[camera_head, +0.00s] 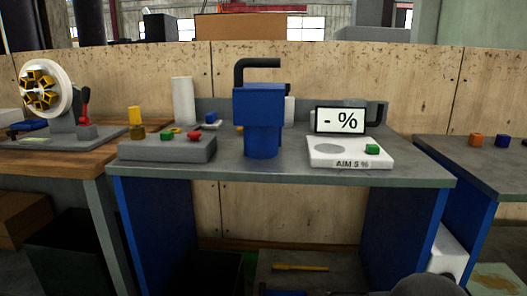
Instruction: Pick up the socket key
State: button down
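I cannot make out for certain which thing is the socket key. A thin yellow bar-like tool (300,267) lies flat on the low surface under the middle bench. A blue block-and-cylinder thing (260,122) stands upright on that bench, with a black bent bar (257,63) rising from its top and turning right. No gripper fingers show; a dark grey rounded shape at the bottom edge, right of centre, looks like part of my own arm. Nothing held is visible.
The middle bench (230,176) also carries a grey box (168,149) with small coloured parts, a white scale (350,153) and a display (340,120). A wheeled device (45,90) stands on the left bench. Blue side panels (158,235) flank the space under the middle bench.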

aim_at(134, 112)
jog(key=u, duration=2.75)
jog(key=i, duration=2.75)
jog(key=z, duration=2.95)
